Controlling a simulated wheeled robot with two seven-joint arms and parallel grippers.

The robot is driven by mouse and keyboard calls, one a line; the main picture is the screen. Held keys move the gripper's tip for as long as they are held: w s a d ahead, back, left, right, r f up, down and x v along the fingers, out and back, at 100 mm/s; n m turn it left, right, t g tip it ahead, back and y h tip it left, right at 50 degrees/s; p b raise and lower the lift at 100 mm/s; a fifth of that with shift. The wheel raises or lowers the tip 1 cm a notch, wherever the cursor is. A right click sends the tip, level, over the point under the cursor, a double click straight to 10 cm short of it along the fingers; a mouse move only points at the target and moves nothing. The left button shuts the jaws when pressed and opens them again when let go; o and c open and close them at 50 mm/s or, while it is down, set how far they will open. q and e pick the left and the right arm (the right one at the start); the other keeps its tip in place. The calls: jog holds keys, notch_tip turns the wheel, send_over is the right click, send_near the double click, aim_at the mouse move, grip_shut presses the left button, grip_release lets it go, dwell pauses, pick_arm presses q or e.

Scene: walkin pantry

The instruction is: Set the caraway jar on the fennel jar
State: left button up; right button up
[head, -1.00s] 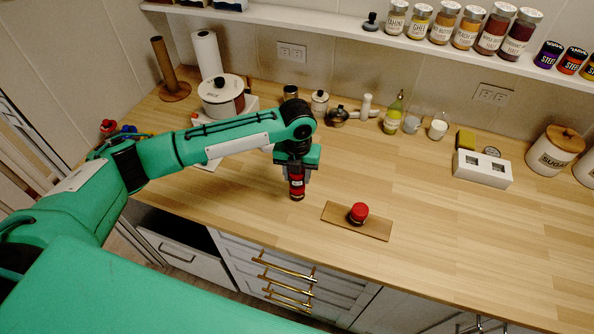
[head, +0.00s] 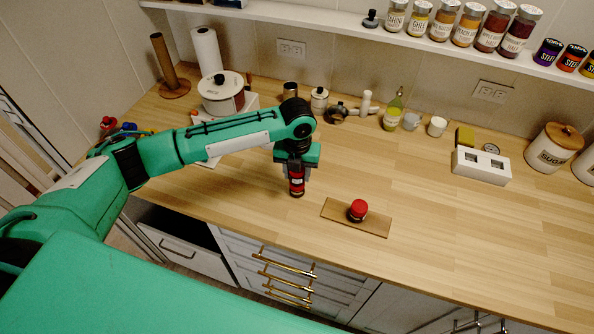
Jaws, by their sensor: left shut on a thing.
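My left gripper (head: 297,173) points down over the counter and is shut on a small dark jar with a red band (head: 297,186). The jar is upright, its top is hidden between the fingers, and its label is too small to read; it is likely the caraway jar. Its base is at or just above the counter; I cannot tell which. A second small jar with a red lid (head: 357,210), likely the fennel jar, stands upright on a thin wooden board (head: 376,224), to the right of and nearer than the held jar. The two jars are apart. My right gripper is not in view.
The wooden counter (head: 440,210) is clear around the board and to its right. A white block with square openings (head: 481,167), a sugar canister (head: 546,151), a pot (head: 222,94) and several bottles and cups stand along the back. A shelf of jars (head: 400,40) hangs above.

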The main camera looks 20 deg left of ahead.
pick_arm(q)
jog(key=shift+f, duration=0.2)
jog(key=shift+f, duration=0.15)
jog(key=o, duration=1)
jog(key=shift+o, duration=0.2)
jog(key=shift+r+b, duration=0.3)
jog(key=shift+r, duration=0.2)
notch_tip(320, 180, up, 13)
jog(key=b, duration=0.3)
jog(key=shift+f, duration=0.15)
